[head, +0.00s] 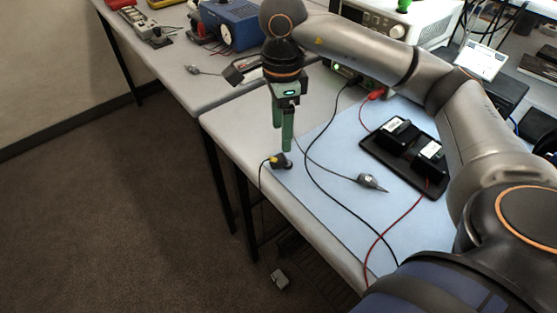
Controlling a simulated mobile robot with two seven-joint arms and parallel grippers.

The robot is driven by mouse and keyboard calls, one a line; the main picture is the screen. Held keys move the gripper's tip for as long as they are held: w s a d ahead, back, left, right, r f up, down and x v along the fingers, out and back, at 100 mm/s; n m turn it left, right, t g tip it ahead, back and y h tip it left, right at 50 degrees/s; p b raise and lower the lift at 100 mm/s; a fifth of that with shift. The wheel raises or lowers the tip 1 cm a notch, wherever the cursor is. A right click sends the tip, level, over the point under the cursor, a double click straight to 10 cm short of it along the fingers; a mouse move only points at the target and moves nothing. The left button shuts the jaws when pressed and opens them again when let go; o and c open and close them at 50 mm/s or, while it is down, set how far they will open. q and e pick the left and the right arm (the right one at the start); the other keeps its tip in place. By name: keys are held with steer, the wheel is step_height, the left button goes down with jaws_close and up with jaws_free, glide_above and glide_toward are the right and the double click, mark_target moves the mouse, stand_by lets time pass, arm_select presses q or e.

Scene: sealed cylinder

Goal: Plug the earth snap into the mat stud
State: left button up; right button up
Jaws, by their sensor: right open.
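A small black and yellow piece (281,161), which looks like the earth snap, is at the left corner of the pale blue mat (325,178). A thin dark cord runs from it over the table's edge. I cannot make out the mat stud or tell whether the snap is seated on one. My right gripper (283,138) has green fingers pointing down, open, just above and very close to the black and yellow piece. I cannot tell whether they touch it. My left gripper is out of view.
A black tray (375,154) with two black boxes lies on the mat. A grey probe-like piece (371,182) and black and red leads cross the mat. A blue device (232,25) stands on the far table. The mat's middle is mostly free.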

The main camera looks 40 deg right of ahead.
mark_target(281, 156)
steer(key=shift+f, duration=1.15)
steer(key=shift+s+a+f+p, duration=0.1)
steer(key=shift+f+p, duration=0.1)
steer(key=shift+f, duration=1.1)
steer(key=shift+s+f+p, duration=0.1)
steer(key=shift+f+p, duration=0.05)
steer(key=shift+f, duration=1.15)
steer(key=shift+c, duration=0.2)
jaws_close()
